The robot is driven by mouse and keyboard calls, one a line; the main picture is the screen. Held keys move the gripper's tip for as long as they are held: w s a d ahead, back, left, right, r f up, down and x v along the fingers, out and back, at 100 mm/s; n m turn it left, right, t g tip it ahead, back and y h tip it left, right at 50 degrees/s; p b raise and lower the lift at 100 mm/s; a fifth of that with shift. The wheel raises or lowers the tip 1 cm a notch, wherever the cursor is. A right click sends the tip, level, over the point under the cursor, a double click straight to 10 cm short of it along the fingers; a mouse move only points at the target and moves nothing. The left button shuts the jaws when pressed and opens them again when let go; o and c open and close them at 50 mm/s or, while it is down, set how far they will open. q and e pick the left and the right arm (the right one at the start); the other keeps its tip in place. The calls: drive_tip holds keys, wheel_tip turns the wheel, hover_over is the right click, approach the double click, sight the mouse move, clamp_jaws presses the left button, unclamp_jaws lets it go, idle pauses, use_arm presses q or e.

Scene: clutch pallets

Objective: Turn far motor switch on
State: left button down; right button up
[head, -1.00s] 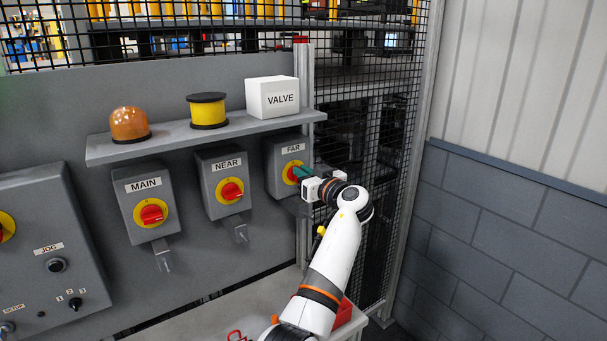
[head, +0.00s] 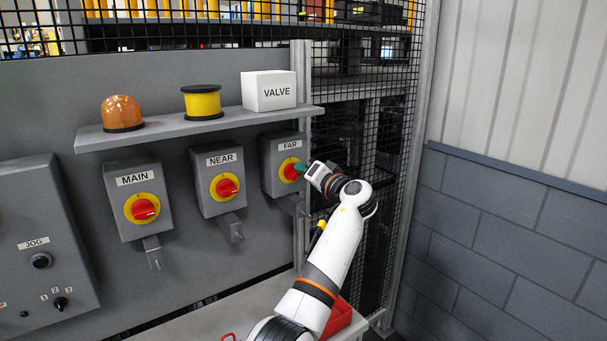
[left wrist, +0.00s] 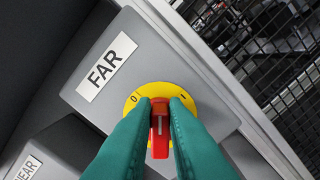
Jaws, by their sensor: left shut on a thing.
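The FAR switch box (head: 271,184) is grey, with a yellow disc and a red handle (head: 289,173). My left gripper (head: 299,168) reaches it from the right, its green fingers at the handle. In the left wrist view the fingers (left wrist: 160,106) are shut on the red handle (left wrist: 160,146), one on each side. The yellow disc (left wrist: 200,116) carries a 0 mark on the left and an I mark on the right. The handle points up the picture, between these two marks. The fingers hide part of the disc. My right gripper is not in view.
The NEAR switch box (head: 209,201) and MAIN switch box (head: 122,209) stand to the left. Mesh fence (head: 390,130) stands right.

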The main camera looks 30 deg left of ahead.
use_arm(q)
drive_tip(key=shift+w+f+m+p, duration=0.1)
drive_tip(key=shift+f+m+p, duration=0.2)
drive_tip(key=shift+m, duration=1.15)
drive_tip(key=shift+w+f+m+p, duration=0.15)
drive_tip(key=shift+m+p, duration=0.25)
drive_tip(key=shift+m, duration=1)
drive_tip(key=shift+s+f+m+p, duration=0.1)
drive_tip(key=shift+f+m+p, duration=0.2)
drive_tip(key=shift+m, duration=1.15)
drive_tip(key=shift+d, duration=0.1)
drive_tip(key=c, duration=1.4)
unclamp_jaws()
drive_tip(key=shift+c, duration=0.2)
drive_tip(key=shift+w+r, duration=0.1)
drive_tip(key=b+v, duration=0.5)
drive_tip(key=v, duration=0.7)
